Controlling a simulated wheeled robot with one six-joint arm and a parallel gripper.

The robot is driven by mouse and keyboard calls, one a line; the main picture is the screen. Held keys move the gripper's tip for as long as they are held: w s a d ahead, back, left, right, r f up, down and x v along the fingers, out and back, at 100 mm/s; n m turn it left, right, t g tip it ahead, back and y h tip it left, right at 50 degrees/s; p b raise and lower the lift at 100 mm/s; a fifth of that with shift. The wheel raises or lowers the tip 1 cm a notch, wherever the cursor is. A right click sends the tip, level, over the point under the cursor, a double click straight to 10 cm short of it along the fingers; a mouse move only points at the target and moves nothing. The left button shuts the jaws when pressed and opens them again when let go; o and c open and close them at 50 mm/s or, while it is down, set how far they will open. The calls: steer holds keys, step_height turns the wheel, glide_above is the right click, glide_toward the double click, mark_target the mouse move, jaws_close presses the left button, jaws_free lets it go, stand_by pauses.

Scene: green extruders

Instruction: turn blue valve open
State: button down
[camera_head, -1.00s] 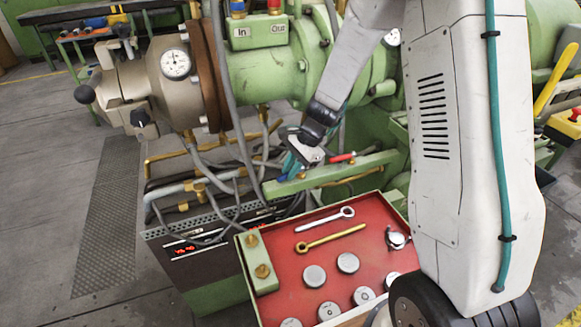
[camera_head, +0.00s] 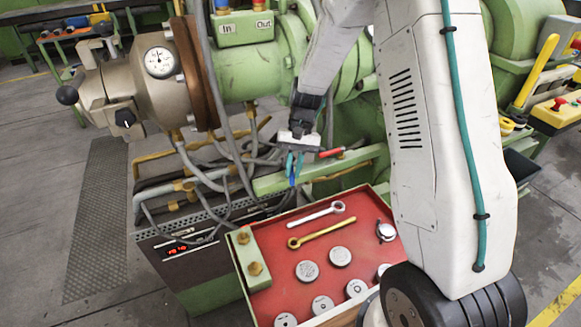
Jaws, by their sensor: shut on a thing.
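The blue valve's handle (camera_head: 293,181) shows as a small blue piece at the green manifold bar, just above the red tray. My gripper (camera_head: 294,170) reaches down from above, with its teal fingers shut around this handle. The fingers hide most of the handle and the valve body under it. The handle's exact angle is hard to tell at this size. A red valve handle (camera_head: 332,153) sits on the same green bar (camera_head: 350,166), just to the right of my gripper.
A red tray (camera_head: 372,228) with two wrenches and several round metal pieces lies in front of the bar. Grey hoses (camera_head: 215,178) hang close on the left. The green extruder barrel (camera_head: 262,70) with its In/Out box (camera_head: 245,28) stands behind.

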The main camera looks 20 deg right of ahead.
steer(key=shift+d+n+g+h, duration=0.3)
steer(key=shift+d+n+h, duration=0.1)
steer(key=shift+n, duration=0.65)
steer(key=shift+d+n+g+h, duration=0.3)
steer(key=shift+d+n, duration=0.1)
steer(key=shift+n, duration=0.65)
steer(key=c, duration=1.4)
jaws_free()
steer(key=shift+r, duration=0.1)
steer(key=v, duration=0.7)
steer(key=shift+w+d+r, duration=0.1)
steer(key=shift+w+r, duration=0.05)
steer(key=shift+r, duration=0.15)
